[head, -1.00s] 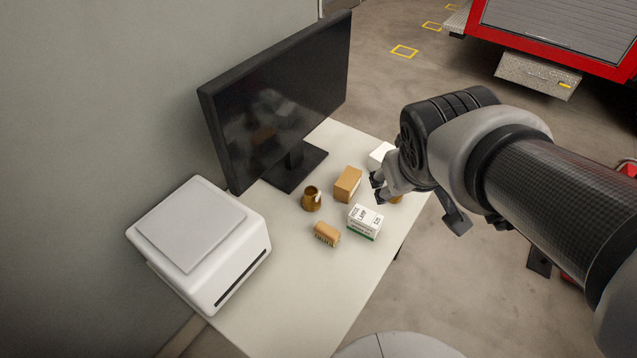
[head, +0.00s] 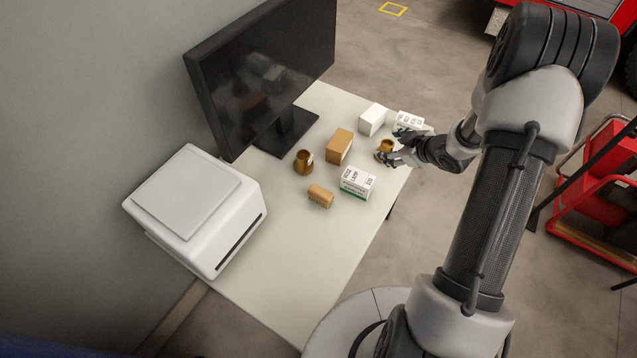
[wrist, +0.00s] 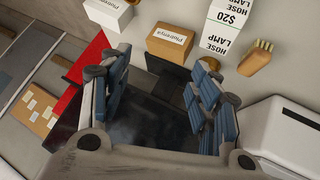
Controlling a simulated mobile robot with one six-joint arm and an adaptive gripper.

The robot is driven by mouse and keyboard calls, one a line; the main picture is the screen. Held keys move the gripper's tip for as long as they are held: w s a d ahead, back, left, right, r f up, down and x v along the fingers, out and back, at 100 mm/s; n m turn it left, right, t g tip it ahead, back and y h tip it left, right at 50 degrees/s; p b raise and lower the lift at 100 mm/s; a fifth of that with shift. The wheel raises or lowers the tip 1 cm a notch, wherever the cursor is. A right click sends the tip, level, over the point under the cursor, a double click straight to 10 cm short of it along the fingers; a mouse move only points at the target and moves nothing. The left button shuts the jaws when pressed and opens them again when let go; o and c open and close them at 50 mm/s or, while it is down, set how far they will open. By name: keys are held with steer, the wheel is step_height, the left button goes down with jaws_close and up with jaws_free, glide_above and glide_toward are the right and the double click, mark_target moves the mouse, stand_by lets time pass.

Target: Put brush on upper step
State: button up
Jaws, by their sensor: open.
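The brush (head: 320,196) is a tan block with bristles, lying on the pale table (head: 270,255) in front of the brown pot. In the wrist view, the brush (wrist: 256,57) lies at upper right, outside my fingers. My gripper (head: 396,147) is open above the table's right edge, near a small brown object (head: 385,146). It is to the right of the brush and apart from it. In the wrist view my gripper (wrist: 158,85) is empty, with the dark monitor behind its fingers. I cannot identify the upper step in these views.
A brown box (head: 339,146), a brown pot (head: 303,162) and white boxes (head: 372,119) stand nearby. The monitor (head: 265,75) and white printer (head: 195,210) flank them. The table's front is clear.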

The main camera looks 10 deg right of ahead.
steer(key=s+a+f+y, duration=0.4)
steer(key=s+f, duration=0.1)
steer(key=f, duration=0.5)
steer(key=n+y, duration=0.1)
steer(key=y, duration=0.3)
glide_toward(323, 193)
steer(key=shift+t, duration=0.4)
steer(key=x, duration=0.2)
steer(key=f+b+x, duration=0.1)
steer(key=x, duration=0.2)
steer(key=shift+s+f, duration=0.1)
steer(key=shift+s, duration=0.05)
steer(key=shift+b+x, duration=0.85)
steer(key=shift+x, duration=2.1)
steer(key=shift+s+r, duration=0.1)
steer(key=shift+r, duration=0.15)
steer(key=shift+c, duration=0.2)
steer(key=c, duration=1.2)
steer(key=shift+r, duration=0.1)
